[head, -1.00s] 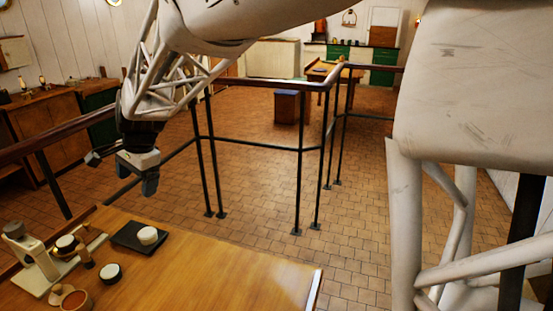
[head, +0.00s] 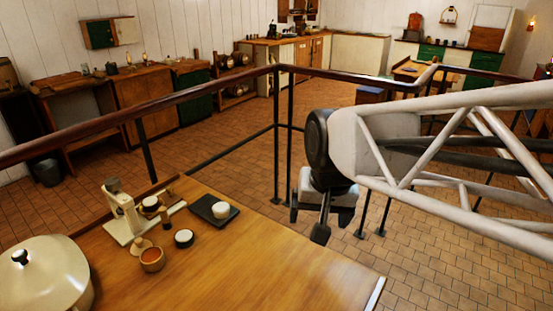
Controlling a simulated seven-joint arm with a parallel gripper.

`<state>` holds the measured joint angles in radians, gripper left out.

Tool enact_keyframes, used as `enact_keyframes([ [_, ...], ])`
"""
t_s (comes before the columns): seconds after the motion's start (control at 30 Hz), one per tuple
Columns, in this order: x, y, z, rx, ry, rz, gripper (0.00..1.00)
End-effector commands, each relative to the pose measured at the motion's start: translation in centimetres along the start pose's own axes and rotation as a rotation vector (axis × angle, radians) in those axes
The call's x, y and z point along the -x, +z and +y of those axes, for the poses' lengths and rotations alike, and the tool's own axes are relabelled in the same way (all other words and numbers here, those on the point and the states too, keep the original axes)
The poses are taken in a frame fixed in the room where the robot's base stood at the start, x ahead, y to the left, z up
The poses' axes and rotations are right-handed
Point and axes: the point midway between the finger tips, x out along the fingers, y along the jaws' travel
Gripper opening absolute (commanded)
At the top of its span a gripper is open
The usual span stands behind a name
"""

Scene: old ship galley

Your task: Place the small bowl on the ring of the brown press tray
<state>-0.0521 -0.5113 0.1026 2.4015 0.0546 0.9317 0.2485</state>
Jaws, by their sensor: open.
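A wooden table (head: 225,275) holds the task objects. A cream press stand (head: 125,212) has a light base with a dark-sided, pale-topped round piece on it. To its right lies a flat dark tray (head: 232,213) with a white round piece (head: 220,209) on it. In front are a small brown bowl (head: 152,262) with reddish contents and a small black round piece with a pale top (head: 183,239). I cannot tell which part is the brown press tray's ring. My gripper (head: 322,222) is open and empty, pointing down, right of these objects, beyond the table's back edge in the picture.
A large cream lidded pot (head: 45,280) stands at the table's left front. A dark railing (head: 200,97) runs behind the table, with posts near my gripper. The table's right part is clear.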

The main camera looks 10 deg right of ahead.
Motion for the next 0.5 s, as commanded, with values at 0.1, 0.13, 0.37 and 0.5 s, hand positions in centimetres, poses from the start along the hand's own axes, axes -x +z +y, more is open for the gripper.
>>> enact_keyframes([
  [0.1,-0.1,2.8,2.1,0.077,0.023,0.014,0.88],
  [0.13,-0.1,3.4,2.5,0.095,0.028,0.016,0.88],
  [0.37,-0.5,6.5,4.5,0.192,0.057,0.025,0.88],
  [0.5,-0.6,7.1,4.9,0.212,0.063,0.025,0.88],
])
